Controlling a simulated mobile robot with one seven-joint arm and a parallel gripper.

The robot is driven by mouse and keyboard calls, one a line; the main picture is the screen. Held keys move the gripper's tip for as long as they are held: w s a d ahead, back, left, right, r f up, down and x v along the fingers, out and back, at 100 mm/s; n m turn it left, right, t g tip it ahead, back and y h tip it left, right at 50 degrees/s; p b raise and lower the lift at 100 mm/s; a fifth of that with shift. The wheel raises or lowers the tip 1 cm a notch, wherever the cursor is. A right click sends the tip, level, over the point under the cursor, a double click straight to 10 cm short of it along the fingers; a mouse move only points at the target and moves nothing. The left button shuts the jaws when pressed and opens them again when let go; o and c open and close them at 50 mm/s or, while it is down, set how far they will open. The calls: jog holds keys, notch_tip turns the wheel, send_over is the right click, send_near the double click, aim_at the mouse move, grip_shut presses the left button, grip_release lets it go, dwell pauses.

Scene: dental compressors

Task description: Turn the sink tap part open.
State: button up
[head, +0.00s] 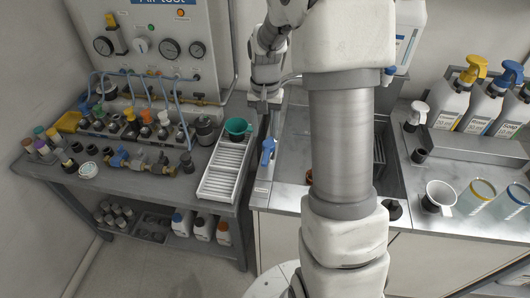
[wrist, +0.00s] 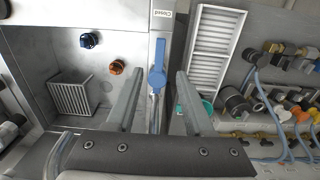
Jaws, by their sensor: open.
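The sink tap has a blue lever handle (head: 267,152) at the left edge of the sink counter. In the wrist view the blue handle (wrist: 157,79) lies along the metal rim, between my gripper's two fingers, with gaps on both sides. The tap's lower part is partly hidden by the gripper.
A white slatted tray (head: 224,170) and green cup (head: 237,127) stand to the left. Spray bottles (head: 452,104) stand at the right.

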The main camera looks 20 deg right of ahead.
aim_at(265, 157)
notch_tip(265, 157, down, 10)
jog(key=shift+r, duration=0.1)
dwell(0.4)
grip_shut()
dwell(1.2)
